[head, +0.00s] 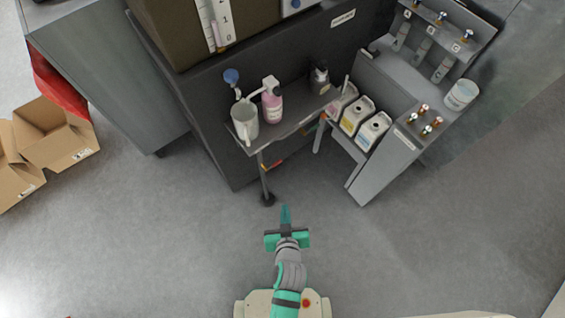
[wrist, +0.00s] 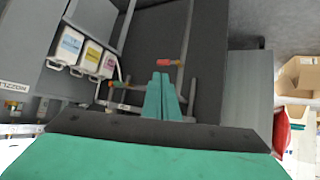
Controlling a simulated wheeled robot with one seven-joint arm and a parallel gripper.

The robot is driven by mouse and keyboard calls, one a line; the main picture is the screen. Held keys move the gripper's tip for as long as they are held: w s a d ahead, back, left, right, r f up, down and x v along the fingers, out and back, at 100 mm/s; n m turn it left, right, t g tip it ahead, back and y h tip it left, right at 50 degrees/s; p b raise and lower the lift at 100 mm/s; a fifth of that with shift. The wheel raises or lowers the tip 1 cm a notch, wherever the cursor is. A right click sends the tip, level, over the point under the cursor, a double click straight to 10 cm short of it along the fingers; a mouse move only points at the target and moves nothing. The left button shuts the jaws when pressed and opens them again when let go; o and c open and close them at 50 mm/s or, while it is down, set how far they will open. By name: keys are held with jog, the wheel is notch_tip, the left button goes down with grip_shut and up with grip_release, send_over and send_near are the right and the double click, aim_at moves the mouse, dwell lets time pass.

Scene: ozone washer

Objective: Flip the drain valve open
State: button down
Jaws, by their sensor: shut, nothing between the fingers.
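A small red and orange lever (head: 272,165) shows low under the shelf of the dark machine; it looks like the drain valve's handle. It also shows in the wrist view (wrist: 187,63), on a grey pipe, just above and right of my fingertips in the picture. Its exact position is too small to tell. My gripper (head: 286,210) is shut and empty, its teal fingers together, in front of the shelf and apart from the lever. The closed fingers show in the middle of the wrist view (wrist: 160,78).
A shelf (head: 295,122) with a pitcher (head: 245,122) and bottles overhangs the lever. Its leg (head: 265,180) stands close by. Jugs (head: 357,115) sit in a grey rack (head: 383,165) at right. Cardboard boxes (head: 55,135) lie at left. The floor in front is clear.

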jog(key=w+d+r+n+g+y, duration=0.1)
jog(key=w+n+y, duration=0.1)
jog(key=w, duration=0.6)
jog(key=w+d+n+g+y, duration=0.2)
jog(key=w+n+y, duration=0.1)
jog(key=w, duration=0.6)
jog(key=shift+d+r+n+g, duration=0.15)
jog(key=shift+r+n+g, duration=0.2)
jog(key=shift+n, duration=0.25)
send_over(281, 161)
jog(key=s, duration=0.2)
notch_tip(281, 161, down, 7)
notch_tip(281, 161, down, 3)
jog(key=shift+f, duration=0.55)
